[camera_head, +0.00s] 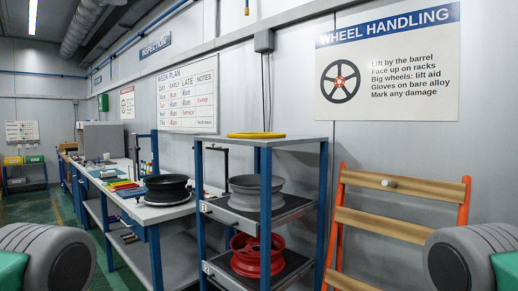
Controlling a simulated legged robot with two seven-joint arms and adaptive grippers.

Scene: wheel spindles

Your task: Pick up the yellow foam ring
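The yellow foam ring (256,135) lies flat on the top shelf of a blue-post rack (290,139), near the middle of the picture. It is seen almost edge-on, so its hole hardly shows. Nothing touches it from above. Neither of my grippers is in view. Only thick grey parts of my own arms show at the lower left and lower right corners, well apart from the ring.
A grey wheel rim (257,188) and a red wheel rim (257,257) sit on lower rack shelves. A workbench (165,208) with a black rim (166,184) stands left. An orange-framed rack with wooden bars (393,227) stands right. Green floor shows at left.

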